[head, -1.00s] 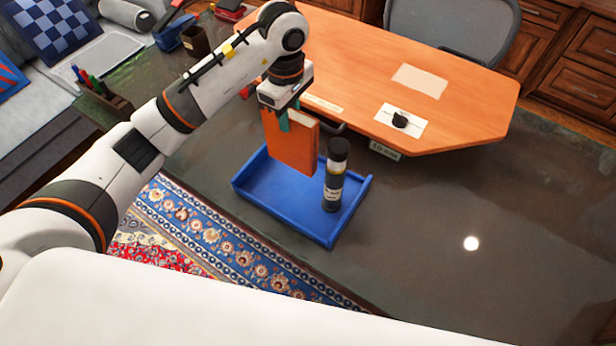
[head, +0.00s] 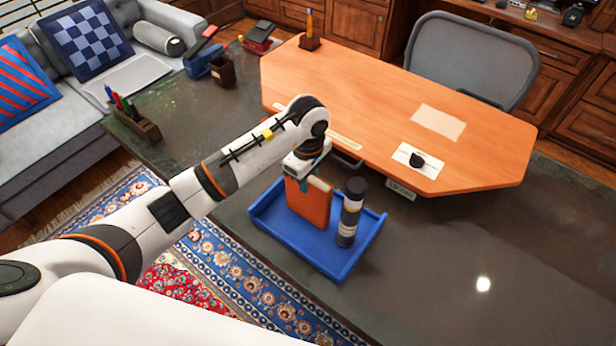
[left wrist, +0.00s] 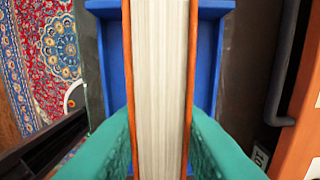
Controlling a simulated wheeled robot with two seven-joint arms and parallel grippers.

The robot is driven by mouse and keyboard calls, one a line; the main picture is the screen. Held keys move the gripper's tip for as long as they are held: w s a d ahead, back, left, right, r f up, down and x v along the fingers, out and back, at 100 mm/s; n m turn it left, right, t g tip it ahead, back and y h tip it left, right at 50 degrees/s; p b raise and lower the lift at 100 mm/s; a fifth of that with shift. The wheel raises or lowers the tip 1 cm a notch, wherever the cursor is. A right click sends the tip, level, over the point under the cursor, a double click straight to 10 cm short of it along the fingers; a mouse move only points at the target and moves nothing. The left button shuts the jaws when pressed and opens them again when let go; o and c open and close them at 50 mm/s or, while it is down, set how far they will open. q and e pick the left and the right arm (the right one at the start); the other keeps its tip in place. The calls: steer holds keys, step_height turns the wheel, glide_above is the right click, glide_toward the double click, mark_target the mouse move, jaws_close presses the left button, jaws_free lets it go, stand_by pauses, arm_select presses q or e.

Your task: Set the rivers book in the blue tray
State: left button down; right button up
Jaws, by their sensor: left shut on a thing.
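An orange book (head: 309,203) hangs upright from my left gripper (head: 305,176), over the left part of the blue tray (head: 326,266). Its title cannot be read. In the left wrist view, the green fingers of the gripper (left wrist: 160,150) are shut on the book's two covers, with the page edges (left wrist: 160,80) facing the camera. The tray's walls (left wrist: 215,60) show on both sides of the book. I cannot tell whether the book's lower edge touches the tray floor. My right gripper is not in view.
A dark-capped bottle (head: 350,212) stands in the tray, just right of the book. The orange desk top (head: 380,110) rises behind the tray. The dark tabletop (head: 440,260) to the right is clear. A pen holder (head: 135,122) stands at the far left.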

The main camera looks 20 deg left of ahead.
arm_select(q)
steer(key=c, duration=1.2)
jaws_free()
steer(key=shift+o, duration=0.2)
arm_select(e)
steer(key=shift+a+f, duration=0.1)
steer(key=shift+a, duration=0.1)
arm_select(q)
steer(key=shift+r, duration=0.3)
step_height(320, 180, up, 12)
steer(key=b, duration=0.2)
steer(key=shift+f, duration=0.2)
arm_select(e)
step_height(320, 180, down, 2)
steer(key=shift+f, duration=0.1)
